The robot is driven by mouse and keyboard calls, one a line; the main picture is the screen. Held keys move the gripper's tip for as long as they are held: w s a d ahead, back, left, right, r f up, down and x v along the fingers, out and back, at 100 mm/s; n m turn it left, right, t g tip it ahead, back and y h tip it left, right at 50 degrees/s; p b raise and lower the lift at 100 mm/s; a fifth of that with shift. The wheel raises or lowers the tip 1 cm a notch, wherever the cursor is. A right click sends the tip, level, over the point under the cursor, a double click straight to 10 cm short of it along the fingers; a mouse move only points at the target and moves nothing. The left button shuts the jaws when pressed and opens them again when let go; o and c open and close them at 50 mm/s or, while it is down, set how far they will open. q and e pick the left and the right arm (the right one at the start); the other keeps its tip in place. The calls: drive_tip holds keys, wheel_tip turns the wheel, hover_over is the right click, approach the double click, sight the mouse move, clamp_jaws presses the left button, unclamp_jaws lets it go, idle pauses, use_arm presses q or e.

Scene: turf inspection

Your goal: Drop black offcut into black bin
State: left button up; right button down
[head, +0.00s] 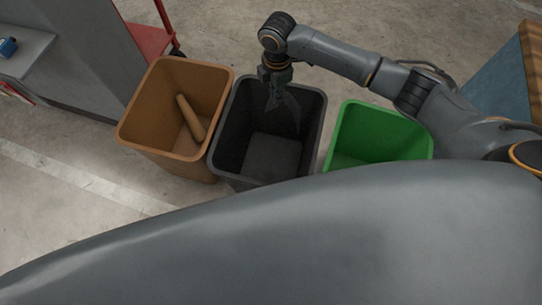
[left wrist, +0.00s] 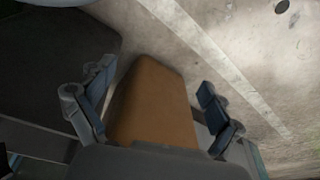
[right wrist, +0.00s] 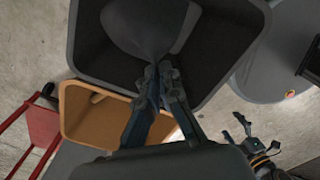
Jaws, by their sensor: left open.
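My right gripper (head: 279,76) points down into the mouth of the black bin (head: 228,130). Its fingers (right wrist: 160,72) are closed together on the black offcut, a dark flared piece (right wrist: 143,30) that hangs below them. In the head view the offcut (head: 288,108) shows dark against the bin's inner wall. The bin's grey floor is bare where it shows. My left gripper (left wrist: 158,108) is open and empty, with the brown bin's side beyond its fingers. It also shows at the right of the right wrist view (right wrist: 250,128), and is outside the head view.
A brown bin (head: 140,135) with a tan roll (head: 190,117) inside stands left of the black bin. A green bin (head: 427,145) stands to its right. A red cart (head: 150,38) and grey cabinet (head: 80,50) are behind at left. Concrete floor is open at left.

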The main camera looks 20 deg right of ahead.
use_arm(q)
drive_tip(key=w+r+t+b, duration=0.2)
drive_tip(key=r+b, duration=0.6)
drive_tip(key=r, duration=0.5)
drive_tip(key=shift+w+d+t, duration=0.35)
drive_tip(key=shift+w+t, duration=0.05)
drive_tip(key=shift+w, duration=0.15)
use_arm(e)
wheel_tip(320, 180, down, 12)
drive_tip(key=n, duration=0.2)
drive_tip(key=shift+n, duration=0.4)
use_arm(q)
drive_tip(key=shift+r, duration=0.1)
use_arm(e)
drive_tip(key=shift+f, duration=0.1)
drive_tip(key=c, duration=0.9)
unclamp_jaws()
drive_tip(key=o, duration=0.7)
